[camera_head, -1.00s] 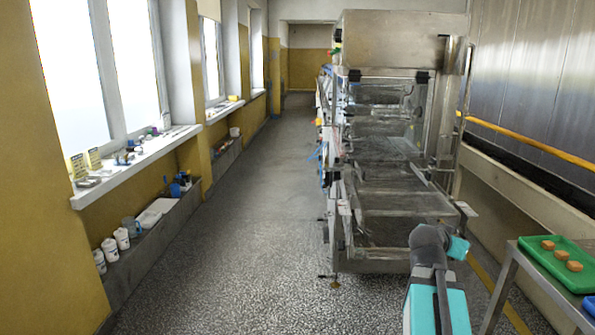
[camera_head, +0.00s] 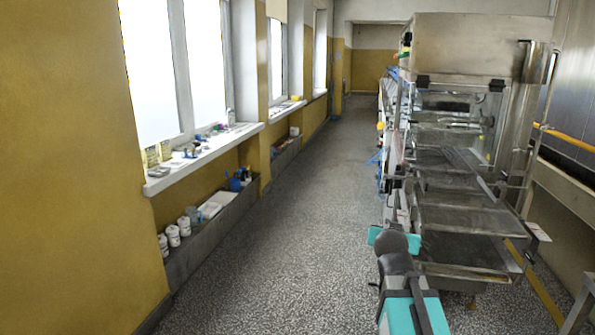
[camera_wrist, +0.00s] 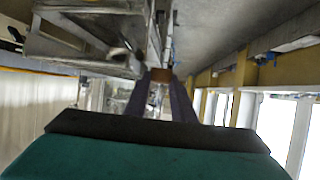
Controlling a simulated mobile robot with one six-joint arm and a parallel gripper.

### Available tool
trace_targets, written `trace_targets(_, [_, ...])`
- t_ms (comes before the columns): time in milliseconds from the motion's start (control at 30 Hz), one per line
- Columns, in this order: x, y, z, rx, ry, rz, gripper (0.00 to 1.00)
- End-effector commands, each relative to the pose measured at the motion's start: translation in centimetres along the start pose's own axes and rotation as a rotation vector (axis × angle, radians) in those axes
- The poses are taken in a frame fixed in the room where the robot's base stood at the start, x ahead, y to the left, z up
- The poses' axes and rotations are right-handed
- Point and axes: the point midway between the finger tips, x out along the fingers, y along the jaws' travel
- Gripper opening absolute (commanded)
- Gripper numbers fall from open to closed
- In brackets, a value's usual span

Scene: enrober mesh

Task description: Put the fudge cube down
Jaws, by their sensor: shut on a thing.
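The fudge cube (camera_wrist: 160,76) is a small brown block in the wrist view. My gripper (camera_wrist: 160,84) is shut on it, with one dark finger on each side. The cube is held in the air at the fingertips, away from any surface that I can make out. In the head view my arm stands at the lower right, and its own links hide the gripper and the cube.
The steel enrober machine (camera_head: 462,150), with mesh shelves, stands close by my arm on the right. A speckled floor aisle (camera_head: 290,240) is clear to its left. A window sill (camera_head: 205,160) and a low grey ledge (camera_head: 215,235) carry bottles and small items.

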Motion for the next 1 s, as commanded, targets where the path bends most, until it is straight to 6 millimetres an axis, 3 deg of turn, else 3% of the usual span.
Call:
trace_targets(100, [-0.9,-4.3,-0.1,-0.038,0.001,-0.081,0.1])
trace_targets(300, [-2.1,-9.6,-0.1,-0.097,0.001,-0.204,0.1])
trace_targets(633, [-2.5,-12.1,-1.1,-0.158,0.002,-0.33,0.1])
trace_targets(1000, [-2.6,-12.2,-1.3,-0.178,0.001,-0.367,0.1])
